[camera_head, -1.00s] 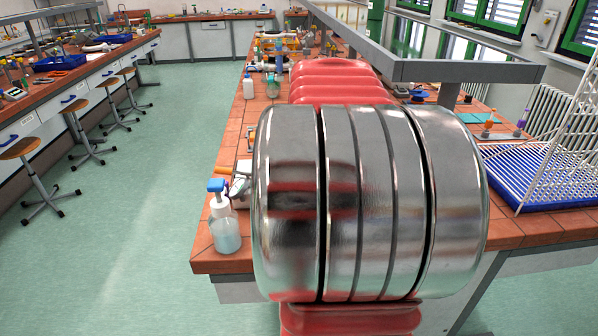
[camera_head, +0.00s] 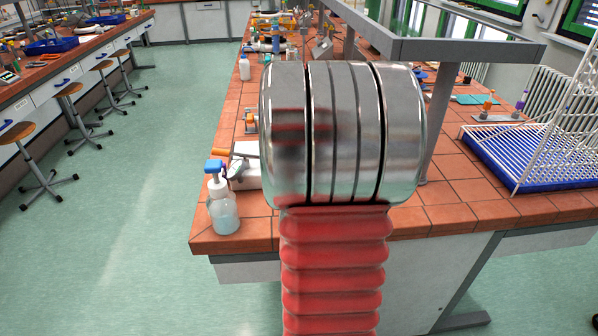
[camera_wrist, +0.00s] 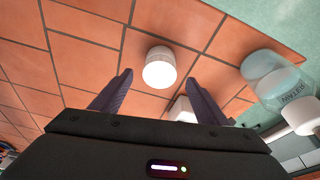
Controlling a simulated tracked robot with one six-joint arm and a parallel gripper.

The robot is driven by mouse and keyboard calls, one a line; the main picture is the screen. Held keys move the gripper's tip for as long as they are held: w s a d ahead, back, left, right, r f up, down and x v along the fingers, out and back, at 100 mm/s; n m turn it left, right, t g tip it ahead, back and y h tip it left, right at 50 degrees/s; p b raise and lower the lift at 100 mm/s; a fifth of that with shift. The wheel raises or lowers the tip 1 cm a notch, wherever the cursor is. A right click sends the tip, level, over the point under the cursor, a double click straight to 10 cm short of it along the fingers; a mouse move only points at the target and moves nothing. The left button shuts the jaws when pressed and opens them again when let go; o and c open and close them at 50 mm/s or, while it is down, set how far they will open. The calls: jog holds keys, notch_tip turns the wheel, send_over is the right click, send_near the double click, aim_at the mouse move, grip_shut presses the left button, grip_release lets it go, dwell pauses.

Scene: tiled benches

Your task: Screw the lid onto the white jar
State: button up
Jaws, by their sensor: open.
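In the wrist view, a small white round thing (camera_wrist: 159,68) stands on the tiled bench. I cannot tell whether it is the jar, the lid or both together. My gripper (camera_wrist: 159,78) is open, with its two dark fingers apart on either side of that thing in the picture. Nothing is between the fingers in contact that I can see. Another white thing (camera_wrist: 183,109) is partly hidden behind the right finger; I cannot tell what it is. In the head view, my arm hides this part of the bench, and neither jar nor gripper shows.
A pump bottle with a blue top (camera_head: 222,207) stands at the bench's front left corner; a clear bottle (camera_wrist: 275,82) shows in the wrist view. A blue tray with a white rack (camera_head: 520,165) lies at the right. A grey shelf frame (camera_head: 440,45) overhangs the bench.

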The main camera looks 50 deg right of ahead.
jog(key=shift+x, duration=1.25)
jog(key=c, duration=1.3)
jog(key=shift+f, duration=0.1)
jog(key=shift+m, duration=0.3)
jog(key=shift+a+f+m+g+h, duration=0.1)
jog(key=shift+m+g+h, duration=0.35)
jog(key=shift+m, duration=1.55)
jog(key=shift+m, duration=0.3)
jog(key=shift+m+g, duration=0.65)
jog(key=shift+m, duration=1.35)
